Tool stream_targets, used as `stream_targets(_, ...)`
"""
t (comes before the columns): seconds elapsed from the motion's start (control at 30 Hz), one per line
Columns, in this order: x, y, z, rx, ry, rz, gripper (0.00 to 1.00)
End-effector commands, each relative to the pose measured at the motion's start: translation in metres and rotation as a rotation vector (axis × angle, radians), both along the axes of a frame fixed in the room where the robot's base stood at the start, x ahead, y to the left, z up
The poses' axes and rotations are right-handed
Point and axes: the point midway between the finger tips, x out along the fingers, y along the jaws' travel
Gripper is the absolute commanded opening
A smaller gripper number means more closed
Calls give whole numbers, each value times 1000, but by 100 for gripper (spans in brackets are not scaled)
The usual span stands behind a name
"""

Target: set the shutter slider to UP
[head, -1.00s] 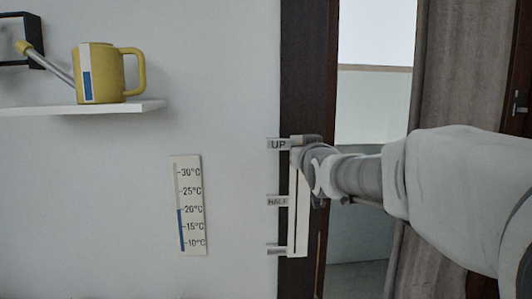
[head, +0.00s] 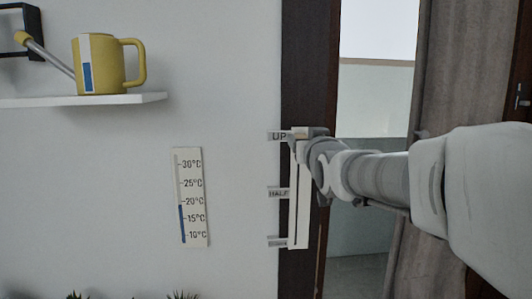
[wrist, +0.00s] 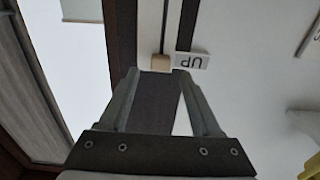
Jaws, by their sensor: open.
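The shutter slider is a tall white strip (head: 300,215) with a dark slot, fixed on the dark door frame. Its labels read UP (head: 278,136), HALF (head: 278,193) and a lowest one too small to read. A beige knob (wrist: 161,62) sits level with the UP label (wrist: 192,61) in the wrist view, where the label appears upside down. My gripper (head: 299,141) is at the strip's top end and hides part of it. In the wrist view my gripper (wrist: 156,73) is open, with the knob just beyond the gap between its fingertips. Contact cannot be told.
A thermometer plate (head: 190,198) is on the wall to the left. A yellow watering can (head: 100,65) stands on a white shelf (head: 90,101) at upper left. A glass opening and a grey curtain (head: 455,90) lie right of the frame. The wall between is clear.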

Motion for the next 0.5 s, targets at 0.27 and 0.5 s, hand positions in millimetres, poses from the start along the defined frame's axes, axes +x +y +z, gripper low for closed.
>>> stream_targets(0.27,-51,1,1,-1,-4,1,65)
stream_targets(0.5,-92,1,1,0,-5,1,65)
